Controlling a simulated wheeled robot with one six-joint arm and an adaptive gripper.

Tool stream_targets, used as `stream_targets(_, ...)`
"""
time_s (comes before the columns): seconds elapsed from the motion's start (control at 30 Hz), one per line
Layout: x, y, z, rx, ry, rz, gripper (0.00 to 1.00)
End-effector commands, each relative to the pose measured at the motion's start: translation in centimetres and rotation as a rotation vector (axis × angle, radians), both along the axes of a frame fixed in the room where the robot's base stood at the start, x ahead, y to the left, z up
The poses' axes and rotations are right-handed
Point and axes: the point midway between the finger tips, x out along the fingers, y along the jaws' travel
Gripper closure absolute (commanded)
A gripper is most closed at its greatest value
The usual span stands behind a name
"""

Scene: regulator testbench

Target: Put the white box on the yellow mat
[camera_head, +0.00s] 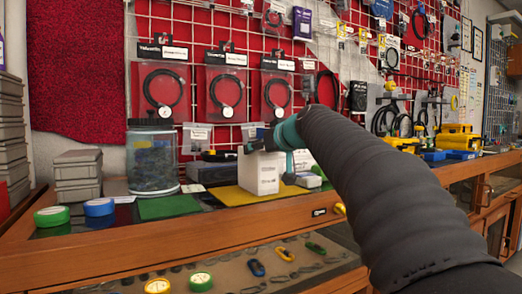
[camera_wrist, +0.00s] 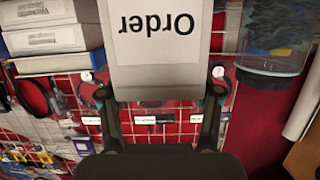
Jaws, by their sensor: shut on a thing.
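The white box (camera_head: 259,174) stands upright over the yellow mat (camera_head: 228,197) on the counter. I cannot tell whether its base touches the mat. My gripper (camera_head: 259,144) is at the box's top and shut on it; the arm hides part of the right side. In the wrist view, the white box (camera_wrist: 160,75), with an upside-down "Order" label, sits between the two fingers of my gripper (camera_wrist: 160,92).
A green mat (camera_head: 168,207) and a large clear jar (camera_head: 152,160) are to the left. Grey boxes (camera_head: 78,176) and tape rolls (camera_head: 99,208) lie farther left. A dark box (camera_head: 212,172) is behind the mat, and a small pale box (camera_head: 309,180) is to the right.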

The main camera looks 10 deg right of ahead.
Motion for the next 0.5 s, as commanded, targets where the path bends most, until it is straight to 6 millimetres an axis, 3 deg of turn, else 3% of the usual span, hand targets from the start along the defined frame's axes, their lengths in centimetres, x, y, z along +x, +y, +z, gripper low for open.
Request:
stream_targets(0.17, -0.01, 0.0, -0.34, 0.0, -0.001, 0.0, 1.0)
stream_targets(0.2, 0.01, -0.01, -0.28, 0.0, 0.0, 0.0, 0.29)
stream_targets(0.27, 0.01, -0.01, -0.27, 0.0, 0.001, 0.0, 0.14)
stream_targets(0.5, 0.01, -0.02, -0.25, 0.0, 0.001, 0.0, 0.11)
